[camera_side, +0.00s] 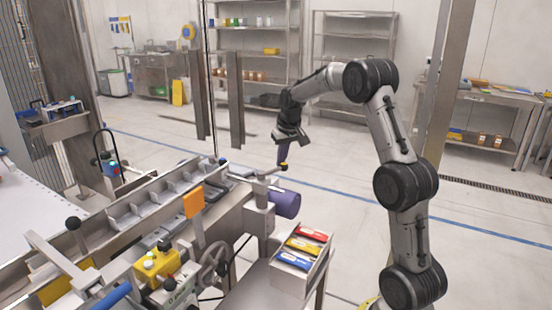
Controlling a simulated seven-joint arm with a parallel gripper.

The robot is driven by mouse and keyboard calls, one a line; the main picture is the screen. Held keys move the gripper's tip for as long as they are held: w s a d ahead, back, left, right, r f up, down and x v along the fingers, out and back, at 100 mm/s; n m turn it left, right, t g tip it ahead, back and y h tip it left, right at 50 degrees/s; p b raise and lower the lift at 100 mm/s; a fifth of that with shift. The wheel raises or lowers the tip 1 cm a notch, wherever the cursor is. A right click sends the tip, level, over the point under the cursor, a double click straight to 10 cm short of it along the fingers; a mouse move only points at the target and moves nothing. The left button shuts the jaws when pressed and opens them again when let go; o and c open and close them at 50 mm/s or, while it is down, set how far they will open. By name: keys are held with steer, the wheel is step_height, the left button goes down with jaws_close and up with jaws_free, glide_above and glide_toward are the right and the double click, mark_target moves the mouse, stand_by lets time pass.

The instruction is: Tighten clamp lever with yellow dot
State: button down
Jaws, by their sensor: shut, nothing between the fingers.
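A metal clamp lever (266,173) sits on top of a post at the right end of the machine. Its right tip has a dark knob, and a small yellow dot (284,166) shows there. My gripper (283,158) points down just above that tip, with its fingers shut and empty. In this view the fingertips overlap or nearly meet the knob; I cannot tell whether they touch it.
A purple cylinder (286,204) sticks out below the lever. The compartmented conveyor (150,205) runs to the left, with an orange flag (194,202) and handwheel (214,257) in front. A bin (292,262) holds red, yellow and blue items. Open floor lies behind.

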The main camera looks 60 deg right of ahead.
steer(key=s+m, duration=0.1)
steer(key=m, duration=0.1)
steer(key=s+a+m+h, duration=0.1)
steer(key=shift+s+a+m+g, duration=0.1)
steer(key=shift+s+m+g, duration=0.3)
steer(key=s+a+m+g, duration=0.2)
steer(key=s+a+m, duration=0.2)
steer(key=a+m, duration=0.2)
steer(key=shift+s+m+g+h, duration=0.25)
steer(key=shift+m+g+h, duration=0.05)
steer(key=shift+m, duration=0.9)
steer(key=shift+a, duration=0.2)
steer(key=shift+d, duration=0.1)
step_height(320, 180, up, 9)
steer(key=shift+d, duration=0.45)
